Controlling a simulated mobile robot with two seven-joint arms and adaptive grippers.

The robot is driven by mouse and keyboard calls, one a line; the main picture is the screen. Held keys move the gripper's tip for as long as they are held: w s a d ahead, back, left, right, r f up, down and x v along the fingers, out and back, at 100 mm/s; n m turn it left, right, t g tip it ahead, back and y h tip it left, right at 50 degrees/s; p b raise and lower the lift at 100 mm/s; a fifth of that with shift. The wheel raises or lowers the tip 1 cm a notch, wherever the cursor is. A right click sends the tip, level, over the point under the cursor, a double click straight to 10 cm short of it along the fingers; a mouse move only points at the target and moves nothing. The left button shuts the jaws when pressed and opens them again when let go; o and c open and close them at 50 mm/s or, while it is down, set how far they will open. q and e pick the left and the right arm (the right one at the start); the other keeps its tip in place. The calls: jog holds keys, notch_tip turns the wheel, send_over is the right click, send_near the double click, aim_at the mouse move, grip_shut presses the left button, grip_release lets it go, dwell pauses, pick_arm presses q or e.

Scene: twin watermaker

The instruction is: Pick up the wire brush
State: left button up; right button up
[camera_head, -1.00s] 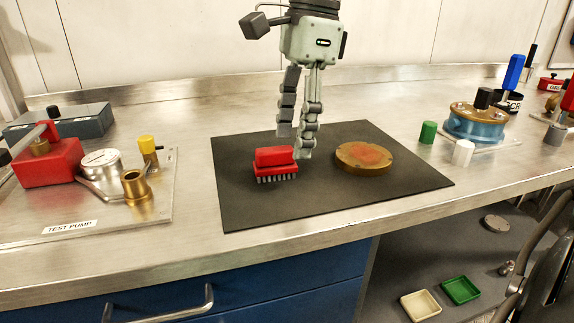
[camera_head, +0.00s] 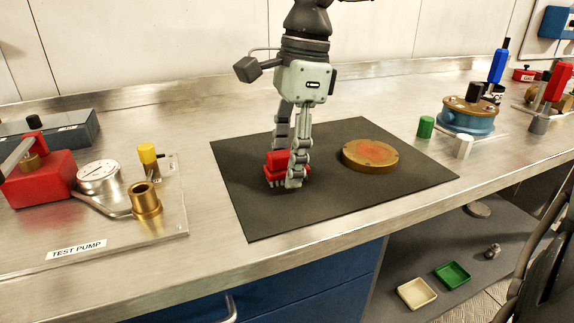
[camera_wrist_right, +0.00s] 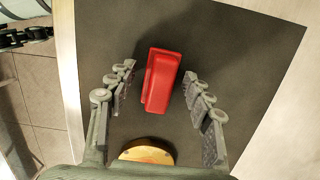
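The wire brush (camera_head: 276,160) has a red block body and grey bristles, and it sits bristles down on the black mat. My right gripper (camera_head: 285,172) is lowered over it, pointing down, and its near finger hides part of the brush. In the right wrist view the brush (camera_wrist_right: 160,80) lies between the two spread fingers of my right gripper (camera_wrist_right: 158,74), with gaps visible on both sides. The right gripper is open and holds nothing. My left gripper is not in view.
A round brass disc with a reddish face (camera_head: 370,155) lies on the black mat (camera_head: 330,210), right of the brush. A test pump (camera_head: 40,185) stands left. A blue valve body (camera_head: 468,117) and green and white caps stand right. The mat's front is clear.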

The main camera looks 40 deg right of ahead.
aim_at(284, 152)
jog(key=c, duration=0.7)
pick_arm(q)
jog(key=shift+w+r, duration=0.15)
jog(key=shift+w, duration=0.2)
pick_arm(e)
grip_shut()
jog(key=shift+r, duration=0.1)
jog(key=shift+w+r, duration=0.1)
jog(key=shift+r, duration=0.55)
notch_tip(284, 152, up, 3)
jog(key=shift+f, duration=0.1)
jog(key=s+a+r+b, duration=0.1)
jog(key=s+a+r, duration=0.5)
jog(key=a, duration=0.4)
jog(key=shift+r, duration=0.4)
jog(key=shift+o, duration=1.7)
grip_release()
jog(key=c, duration=0.5)
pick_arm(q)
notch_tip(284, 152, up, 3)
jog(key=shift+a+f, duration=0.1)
